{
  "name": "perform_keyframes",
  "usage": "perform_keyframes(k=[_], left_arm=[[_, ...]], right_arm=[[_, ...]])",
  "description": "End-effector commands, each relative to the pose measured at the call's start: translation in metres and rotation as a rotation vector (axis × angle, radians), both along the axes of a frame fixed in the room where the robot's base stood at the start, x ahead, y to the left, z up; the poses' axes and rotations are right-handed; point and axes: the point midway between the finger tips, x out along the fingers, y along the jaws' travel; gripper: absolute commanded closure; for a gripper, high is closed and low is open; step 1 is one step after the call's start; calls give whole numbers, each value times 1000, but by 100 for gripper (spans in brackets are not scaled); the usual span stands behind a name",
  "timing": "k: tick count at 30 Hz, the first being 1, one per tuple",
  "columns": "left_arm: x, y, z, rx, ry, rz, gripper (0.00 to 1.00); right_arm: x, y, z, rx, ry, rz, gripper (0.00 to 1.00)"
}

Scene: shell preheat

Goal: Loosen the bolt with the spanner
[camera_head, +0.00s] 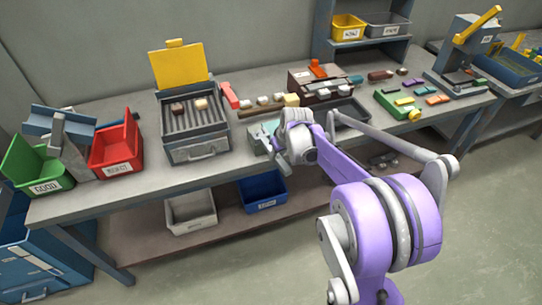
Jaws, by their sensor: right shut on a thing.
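My right arm comes in from the lower right, and its right gripper (273,143) is low over the front of the workbench, right of the grill box. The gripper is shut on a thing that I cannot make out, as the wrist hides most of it. A pale grey-green piece (259,131) shows right beside the fingers; I cannot tell if it is a fixture or part of what is held. I cannot make out the spanner or the bolt for certain. My left gripper is not in view.
A grill box (194,152) with a raised yellow lid (180,66) stands left of the gripper. A red bin (117,146) and a green bin (35,166) are at the left end. A dark machine (302,84) stands behind the wrist. A blue bin (263,191) is on the lower shelf.

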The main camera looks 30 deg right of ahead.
Motion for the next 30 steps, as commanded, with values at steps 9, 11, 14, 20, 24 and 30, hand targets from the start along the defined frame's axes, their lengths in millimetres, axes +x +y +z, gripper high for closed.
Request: perform_keyframes(k=[9, 11, 14, 20, 24, 30], left_arm=[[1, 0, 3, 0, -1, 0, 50], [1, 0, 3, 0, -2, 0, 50], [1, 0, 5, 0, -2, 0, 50], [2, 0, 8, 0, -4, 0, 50], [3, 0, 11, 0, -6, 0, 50], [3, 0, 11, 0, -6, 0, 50]], right_arm=[[0, -28, 1, -1, 1, 180, 100], [2, -33, 1, -1, -1, 216, 100], [2, -41, 1, -2, 0, 275, 100], [7, -56, 1, -3, 0, 393, 100], [11, -66, 1, -2, 0, 474, 100], [13, -70, 0, -3, 0, 508, 100]])
